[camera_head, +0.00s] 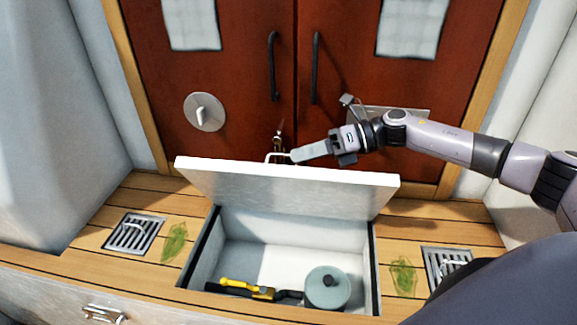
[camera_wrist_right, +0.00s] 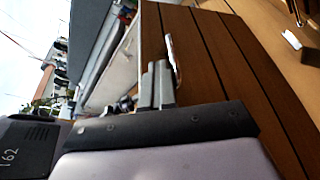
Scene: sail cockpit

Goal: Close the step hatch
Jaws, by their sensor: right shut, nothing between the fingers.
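The step hatch lid (camera_head: 290,185) stands raised and tilted at the back of its opening, its pale underside towards me. The open compartment (camera_head: 235,250) below shows its white inside. A metal handle (camera_head: 278,155) shows just behind the lid's top edge; in the right wrist view the handle (camera_wrist_right: 171,50) lies by the wooden lid face. My right gripper (camera_head: 297,154) is shut and empty, behind the lid's upper edge, with its fingertips close to the handle. I cannot tell whether they touch it. My left gripper is not in view.
A winch handle with yellow parts (camera_head: 245,289) and a grey-green round pot-like item (camera_head: 327,288) lie inside the compartment. Grated drains (camera_head: 133,234) and leaves (camera_head: 174,243) lie on the wooden sole. Red-brown doors (camera_head: 235,60) with dark handles stand behind the lid.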

